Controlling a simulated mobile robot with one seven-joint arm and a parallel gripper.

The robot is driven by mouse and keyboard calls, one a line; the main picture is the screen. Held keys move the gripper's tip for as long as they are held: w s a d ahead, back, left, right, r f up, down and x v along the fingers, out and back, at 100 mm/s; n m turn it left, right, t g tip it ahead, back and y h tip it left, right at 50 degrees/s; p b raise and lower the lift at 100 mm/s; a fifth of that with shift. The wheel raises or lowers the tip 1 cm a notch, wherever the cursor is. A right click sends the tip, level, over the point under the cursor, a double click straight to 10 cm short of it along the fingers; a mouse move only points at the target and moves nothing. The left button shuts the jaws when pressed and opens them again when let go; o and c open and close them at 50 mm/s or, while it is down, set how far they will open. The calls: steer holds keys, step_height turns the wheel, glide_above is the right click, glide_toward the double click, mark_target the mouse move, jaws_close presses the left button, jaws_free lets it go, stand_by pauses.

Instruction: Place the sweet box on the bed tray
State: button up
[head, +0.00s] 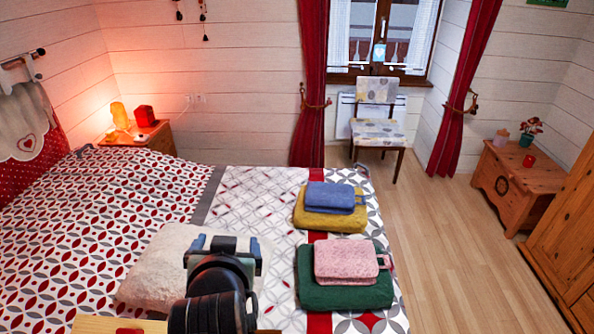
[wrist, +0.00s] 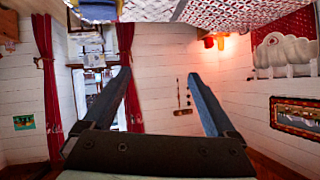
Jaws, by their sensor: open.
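My gripper (head: 226,243) is raised over the bed, its two blue-grey fingers apart and nothing between them. In the wrist view the open fingers (wrist: 156,75) point toward the far wall. A pale wooden surface (head: 92,326), possibly the bed tray, shows at the bottom edge of the head view, mostly cut off. A small red thing (head: 130,331) is on it, also cut off; I cannot tell what it is. A red box-like thing (head: 145,116) stands on the bedside table beside a lit lamp. I cannot tell which thing is the sweet box.
The bed (head: 60,240) carries a white fluffy cushion (head: 150,270), a blue-and-yellow towel stack (head: 330,220) and a pink-and-green towel stack (head: 345,290). A chair (head: 377,125) stands by the window. A wooden chest (head: 515,185) is at right. The floor (head: 450,250) between is clear.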

steer(key=s+d+r+t, duration=0.1)
steer(key=d+r+t, duration=0.35)
steer(key=r, duration=0.85)
steer(key=s+d+r+t, duration=0.1)
steer(key=d+r+t, duration=0.3)
steer(key=r, duration=1)
steer(key=s+d+r+t+h, duration=0.2)
steer(key=s+r+t, duration=0.5)
steer(key=s+r, duration=0.4)
step_height(320, 180, up, 4)
steer(key=shift+d+f, duration=0.15)
steer(key=shift+d, duration=0.35)
steer(key=shift+f+b, duration=0.9)
steer(key=shift+f, duration=0.05)
